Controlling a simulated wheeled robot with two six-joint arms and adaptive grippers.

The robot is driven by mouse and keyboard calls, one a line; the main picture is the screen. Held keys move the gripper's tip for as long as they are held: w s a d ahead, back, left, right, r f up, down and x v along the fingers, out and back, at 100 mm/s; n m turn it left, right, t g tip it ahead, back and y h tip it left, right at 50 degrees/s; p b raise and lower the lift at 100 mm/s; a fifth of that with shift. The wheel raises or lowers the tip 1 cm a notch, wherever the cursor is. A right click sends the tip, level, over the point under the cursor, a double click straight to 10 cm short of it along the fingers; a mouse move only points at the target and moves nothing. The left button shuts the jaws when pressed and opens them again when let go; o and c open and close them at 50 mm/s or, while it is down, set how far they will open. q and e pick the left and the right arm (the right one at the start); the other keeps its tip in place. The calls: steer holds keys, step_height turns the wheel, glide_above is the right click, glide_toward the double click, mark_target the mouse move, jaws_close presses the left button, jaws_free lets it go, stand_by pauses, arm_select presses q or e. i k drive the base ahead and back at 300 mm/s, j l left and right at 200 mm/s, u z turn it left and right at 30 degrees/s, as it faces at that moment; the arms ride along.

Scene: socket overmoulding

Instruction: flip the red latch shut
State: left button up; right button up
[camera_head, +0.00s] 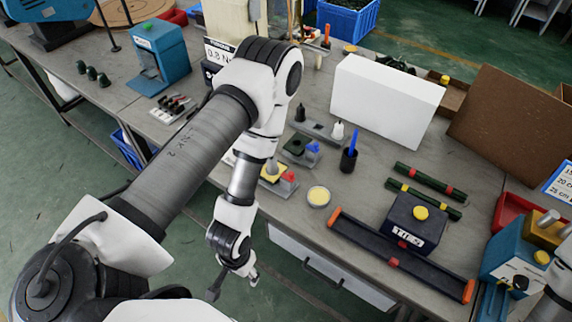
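The red latch (289,178) is a small red piece on a grey fixture with a yellow block (274,175), near the front edge of the bench. Its exact angle is too small to tell, and my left arm partly covers the fixture's left side. My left gripper (234,284) hangs in front of the bench edge, below and left of the latch and apart from it. Its fingers look spread with nothing between them. My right gripper is not in view; only a white part of my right arm shows at the lower right edge.
A similar fixture with a blue latch (313,148) stands behind. A round yellow dish (319,196) and a dark cup with a blue pen (349,158) are to the right. A dark box (412,222), a long bar (398,262) and a white box (387,98) stand further right.

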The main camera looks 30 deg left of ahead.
mark_target(290, 176)
steer(key=j+u, duration=0.15)
steer(key=u, duration=0.3)
steer(key=j+u, duration=0.15)
steer(key=u, duration=0.25)
